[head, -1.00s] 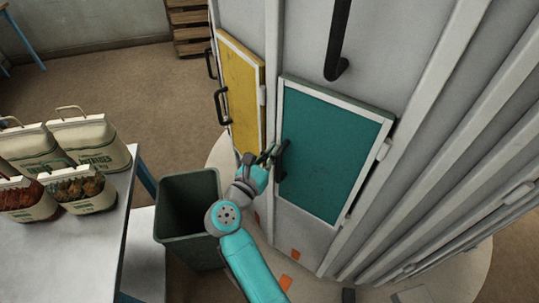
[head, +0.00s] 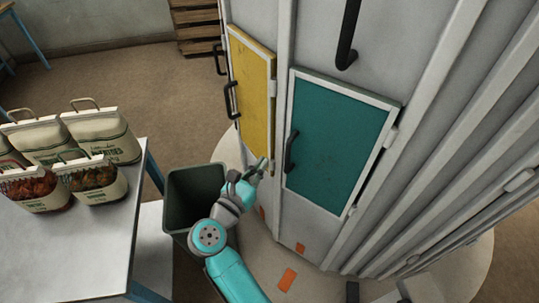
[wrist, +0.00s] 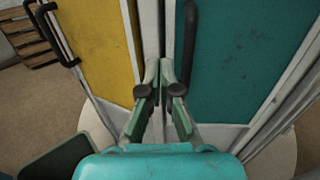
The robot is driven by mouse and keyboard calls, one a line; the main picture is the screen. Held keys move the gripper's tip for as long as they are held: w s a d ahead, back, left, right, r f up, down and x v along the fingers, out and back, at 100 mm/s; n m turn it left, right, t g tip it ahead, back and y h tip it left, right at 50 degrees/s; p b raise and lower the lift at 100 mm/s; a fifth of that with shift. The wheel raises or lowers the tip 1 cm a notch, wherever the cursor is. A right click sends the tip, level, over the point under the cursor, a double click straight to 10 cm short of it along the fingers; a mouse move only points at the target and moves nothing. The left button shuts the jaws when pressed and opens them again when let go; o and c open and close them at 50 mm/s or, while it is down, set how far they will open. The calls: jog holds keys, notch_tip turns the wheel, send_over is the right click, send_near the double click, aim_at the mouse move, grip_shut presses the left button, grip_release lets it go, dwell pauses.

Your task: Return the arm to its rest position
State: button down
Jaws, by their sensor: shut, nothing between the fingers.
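My gripper (head: 262,165) is in front of the grey cabinet, near the post between the yellow door (head: 250,95) and the teal door (head: 337,140). It is shut and empty, and apart from the black handle (head: 290,152) of the teal door. In the wrist view my gripper (wrist: 165,75) points at the white post between the two doors. Both doors look closed. My turquoise arm reaches up from the bottom of the head view.
A dark green bin (head: 190,190) stands left of my arm. A table (head: 80,240) at the left holds several sacks with handles (head: 100,130). A wooden pallet stack (head: 195,25) is at the back. Orange markers (head: 287,279) lie on the round floor base.

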jog(key=shift+v, duration=2.1)
jog(key=shift+a, duration=0.1)
jog(key=s+d+f+n+t+y, duration=0.1)
jog(key=s+d+n+t, duration=0.2)
jog(key=s+d+n, duration=0.65)
jog(key=s+d+n+t, duration=0.35)
jog(key=d+n, duration=0.35)
jog(key=d, duration=0.5)
jog(key=s+d+f+n+g+y, duration=0.2)
jog(key=s+n+g+y, duration=0.1)
jog(key=s+n, duration=0.9)
jog(key=s+d+f+n+g+y, duration=0.2)
jog(key=s+n+g, duration=0.3)
jog(key=s+n, duration=0.7)
jog(key=shift+s+d+f+n+y, duration=0.3)
jog(key=shift+s+f+y, duration=0.4)
jog(key=shift+s+y, duration=0.3)
